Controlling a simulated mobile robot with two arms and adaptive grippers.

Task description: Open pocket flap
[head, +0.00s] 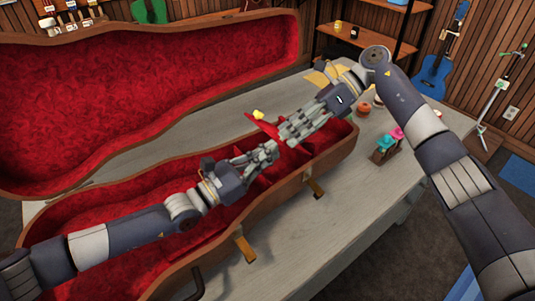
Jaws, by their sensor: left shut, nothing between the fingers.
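A large instrument case with red plush lining lies open on the table, its lid (150,90) tipped back at the left and its lower shell (100,220) in front. A red flap (262,126) stands up at a tilt inside the shell, beside the pocket area, which my grippers partly hide. A small yellow thing (258,114) shows at its top; I cannot tell whether it is attached. My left gripper (272,150) is shut and empty over the shell, just below the flap. My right gripper (284,140) is close by, right of the flap; its finger opening is unclear.
The grey table (385,190) has free room at right. A small holder with teal and pink items (388,145) and an orange-brown jar (364,109) stand there. Open latches (245,249) stick out from the case's front edge. A blue ukulele (435,75) hangs behind.

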